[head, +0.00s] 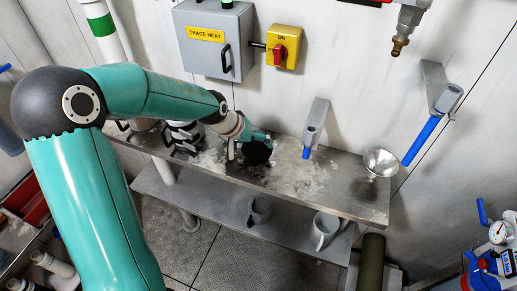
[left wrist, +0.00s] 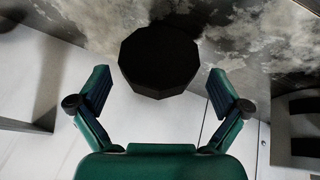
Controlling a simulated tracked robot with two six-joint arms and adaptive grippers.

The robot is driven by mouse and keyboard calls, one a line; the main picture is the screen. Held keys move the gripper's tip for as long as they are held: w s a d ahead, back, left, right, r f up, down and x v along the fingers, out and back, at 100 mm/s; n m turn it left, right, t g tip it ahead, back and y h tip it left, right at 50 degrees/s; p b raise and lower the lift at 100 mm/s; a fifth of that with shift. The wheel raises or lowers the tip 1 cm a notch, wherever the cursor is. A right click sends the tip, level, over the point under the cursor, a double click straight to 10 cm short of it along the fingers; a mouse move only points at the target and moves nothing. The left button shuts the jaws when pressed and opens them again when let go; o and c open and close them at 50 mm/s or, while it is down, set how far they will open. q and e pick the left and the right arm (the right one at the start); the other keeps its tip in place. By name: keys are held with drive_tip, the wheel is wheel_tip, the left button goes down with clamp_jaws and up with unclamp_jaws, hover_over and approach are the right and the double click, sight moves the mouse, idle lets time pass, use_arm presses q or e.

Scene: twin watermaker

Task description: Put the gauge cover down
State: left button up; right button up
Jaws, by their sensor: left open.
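The gauge cover looks like a black, many-sided disc (head: 258,153). It rests on the steel shelf (head: 340,190), near the wall. My left gripper (head: 250,141) is right at the cover and partly overlaps it in the head view. In the left wrist view the cover (left wrist: 158,60) lies just beyond and between the two spread fingers (left wrist: 158,82), with a visible gap on each side. The left gripper is open and holds nothing. My right gripper is in neither view.
A grey bracket with a blue handle (head: 307,152) stands right of the cover. A metal funnel (head: 381,162) is at the shelf's right end. A black-and-white striped item (head: 186,136) is left. The shelf's middle right is clear.

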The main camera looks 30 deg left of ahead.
sight(252, 145)
use_arm(q)
drive_tip(key=x, duration=0.3)
drive_tip(key=shift+w+f+p, duration=0.15)
drive_tip(key=shift+f+p, duration=0.05)
drive_tip(key=shift+p, duration=0.15)
drive_tip(key=c, duration=0.8)
